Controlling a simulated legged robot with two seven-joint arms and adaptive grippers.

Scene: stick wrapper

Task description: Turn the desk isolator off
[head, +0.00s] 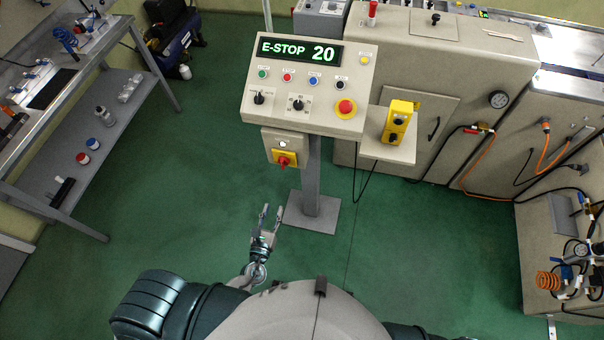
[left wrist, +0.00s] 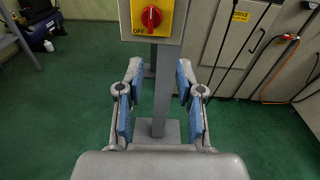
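The desk isolator is a red rotary knob (head: 283,161) on a yellow plate (head: 277,151), on a box under the left side of the control desk (head: 305,85). In the left wrist view the red knob (left wrist: 151,17) is at the top, with its grip bar roughly upright and "OFF" printed at the plate's lower left. My left gripper (head: 268,212) is open and empty, below and in front of the isolator, apart from it. Its blue-padded fingers (left wrist: 158,85) spread on both sides of the desk's post. My right gripper is out of view.
The desk's display reads "E-STOP 20", with buttons, two selectors and a red mushroom button (head: 345,107). A yellow pendant box (head: 397,122) stands on a side shelf (head: 388,149). The grey post (head: 312,180) stands on a base plate. Green floor around is free.

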